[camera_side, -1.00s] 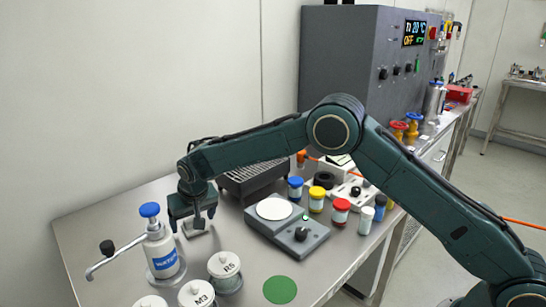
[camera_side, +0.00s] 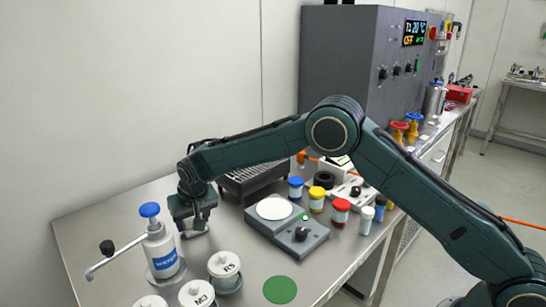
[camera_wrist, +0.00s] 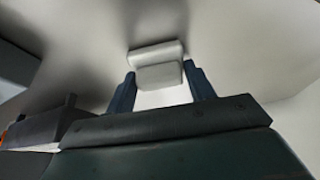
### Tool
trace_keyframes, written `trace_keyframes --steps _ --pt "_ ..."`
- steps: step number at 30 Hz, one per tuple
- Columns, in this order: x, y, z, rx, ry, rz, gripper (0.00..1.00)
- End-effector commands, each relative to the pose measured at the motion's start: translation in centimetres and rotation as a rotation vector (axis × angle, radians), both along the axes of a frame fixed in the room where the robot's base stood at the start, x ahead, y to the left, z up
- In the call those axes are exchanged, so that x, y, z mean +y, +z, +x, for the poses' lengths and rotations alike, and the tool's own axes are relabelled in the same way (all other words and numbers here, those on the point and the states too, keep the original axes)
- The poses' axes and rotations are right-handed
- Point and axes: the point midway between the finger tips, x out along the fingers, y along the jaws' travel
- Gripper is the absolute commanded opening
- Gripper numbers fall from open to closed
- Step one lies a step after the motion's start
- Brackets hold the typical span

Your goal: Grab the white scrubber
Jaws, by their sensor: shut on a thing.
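My gripper (camera_side: 190,228) points down at the metal bench on the left, between the water bottle and the flat scale. The white scrubber (camera_wrist: 158,68) shows in the wrist view as a pale block with an upper and a lower part, between the two blue finger tips of my gripper (camera_wrist: 160,80). My gripper is shut on the scrubber, which is at or close to the bench top. In the side view the fingers hide nearly all of the scrubber.
The water bottle (camera_side: 161,253) with a blue cap and a side spout stands close on the left. Lidded jars (camera_side: 225,268) stand in front. The scale (camera_side: 286,236) and a dark grate (camera_side: 252,179) are to the right. A green disc (camera_side: 280,289) lies near the front edge.

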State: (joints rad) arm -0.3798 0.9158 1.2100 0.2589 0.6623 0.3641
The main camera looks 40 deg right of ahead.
Motion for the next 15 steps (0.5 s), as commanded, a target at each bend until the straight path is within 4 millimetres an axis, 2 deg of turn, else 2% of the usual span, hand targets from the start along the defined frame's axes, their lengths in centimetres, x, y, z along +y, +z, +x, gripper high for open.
trace_keyframes --steps 8,15 --pt "0.0 0.5 0.0 -0.001 0.000 0.000 0.32" --pt "0.0 2.7 0.1 -0.003 -0.001 0.001 0.32"
